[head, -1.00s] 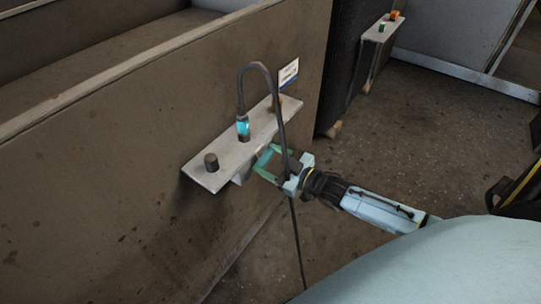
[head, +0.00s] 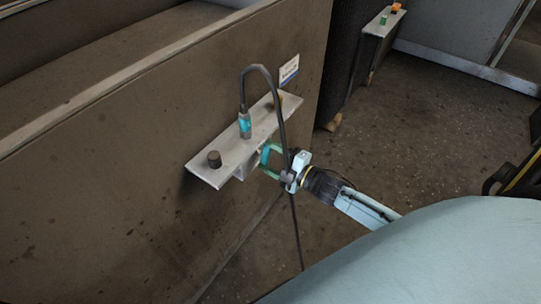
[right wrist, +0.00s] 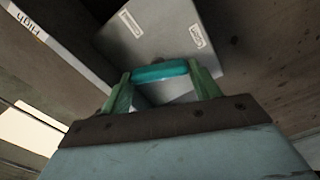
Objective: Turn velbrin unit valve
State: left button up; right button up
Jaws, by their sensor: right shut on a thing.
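A teal bar-shaped handle (right wrist: 160,71), which I take for the valve handle, lies across the fingertips of my right gripper (right wrist: 160,76) in the right wrist view. The gripper's green fingers are closed on its two ends. In the head view, my right gripper (head: 265,160) is at the front edge of a grey metal bracket (head: 228,158) on the brown housing. The handle is hard to tell from the fingers there. Behind it in the wrist view is a grey plate (right wrist: 158,35) with two small white labels, too blurred to read. My left gripper is not in view.
A teal-collared connector (head: 245,125) stands on the bracket. Its dark cable (head: 282,115) loops up and hangs close by my right gripper.

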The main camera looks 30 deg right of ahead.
jog(key=shift+f+n, duration=0.1)
jog(key=shift+n, duration=1)
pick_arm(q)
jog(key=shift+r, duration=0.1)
pick_arm(e)
jog(key=o, duration=1)
jog(key=shift+s+d, duration=0.1)
jog(key=shift+s, duration=0.2)
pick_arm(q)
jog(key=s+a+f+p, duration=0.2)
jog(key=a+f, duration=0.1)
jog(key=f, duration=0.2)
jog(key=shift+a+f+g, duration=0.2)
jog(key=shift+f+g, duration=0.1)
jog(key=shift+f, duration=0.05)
pick_arm(e)
jog(key=v, duration=1.3)
jog(key=shift+w, duration=0.1)
